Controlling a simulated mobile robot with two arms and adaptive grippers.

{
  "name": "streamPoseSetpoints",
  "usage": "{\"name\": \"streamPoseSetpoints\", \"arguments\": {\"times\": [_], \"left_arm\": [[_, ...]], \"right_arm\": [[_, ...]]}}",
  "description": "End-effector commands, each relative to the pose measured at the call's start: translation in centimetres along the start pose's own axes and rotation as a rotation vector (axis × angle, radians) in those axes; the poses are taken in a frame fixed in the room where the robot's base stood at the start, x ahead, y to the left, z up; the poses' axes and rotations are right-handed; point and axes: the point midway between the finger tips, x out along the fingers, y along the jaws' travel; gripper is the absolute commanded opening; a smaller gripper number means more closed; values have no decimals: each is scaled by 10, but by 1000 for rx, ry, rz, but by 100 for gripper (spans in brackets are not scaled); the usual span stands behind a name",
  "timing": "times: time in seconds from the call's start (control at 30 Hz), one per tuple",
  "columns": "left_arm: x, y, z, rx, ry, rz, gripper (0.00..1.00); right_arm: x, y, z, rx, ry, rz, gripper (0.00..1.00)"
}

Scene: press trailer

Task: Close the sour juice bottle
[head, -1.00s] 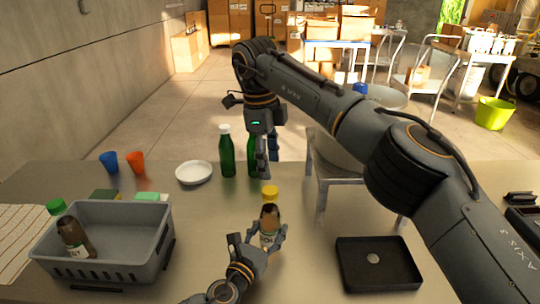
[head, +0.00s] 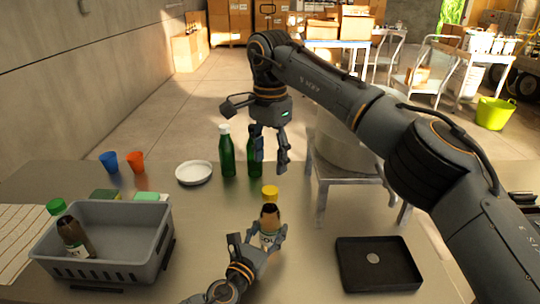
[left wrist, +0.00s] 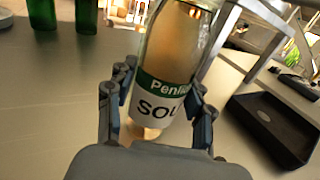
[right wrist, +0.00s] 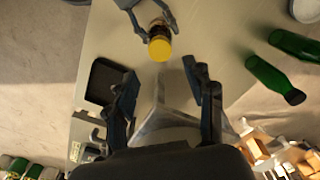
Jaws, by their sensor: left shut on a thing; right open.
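The sour juice bottle (head: 270,217) stands upright near the table's front, with a brown body and a label reading "SOU" in the left wrist view (left wrist: 158,105). My left gripper (head: 262,242) is shut around its lower body. A yellow cap (head: 270,192) shows at the bottle's top; it also shows in the right wrist view (right wrist: 159,49). I cannot tell whether it is seated tightly. My right gripper (head: 271,167) is open and empty, above and beyond the cap. In the right wrist view the cap appears just ahead of the open fingers (right wrist: 162,76).
A grey crate (head: 112,270) holding a dark bottle (head: 75,238) stands left. A black tray (head: 378,280) lies right. Green bottles (head: 226,155), a white dish (head: 194,173) and two cups, blue (head: 109,161) and orange (head: 136,161), stand at the back. Bare table surrounds the held bottle.

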Motion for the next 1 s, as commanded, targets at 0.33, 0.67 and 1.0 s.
{"name": "streamPoseSetpoints", "arguments": {"times": [0.33, 0.67, 1.0], "left_arm": [[0, 0, 1, 1, -1, 1, 0], [0, 0, 1, 1, -1, 1, 0], [0, 0, 1, 1, -1, 1, 0]], "right_arm": [[23, 0, 0, 2, 0, 2, 53], [70, 0, 0, 3, -1, 1, 53], [80, 0, 0, 3, 1, 0, 53]]}}
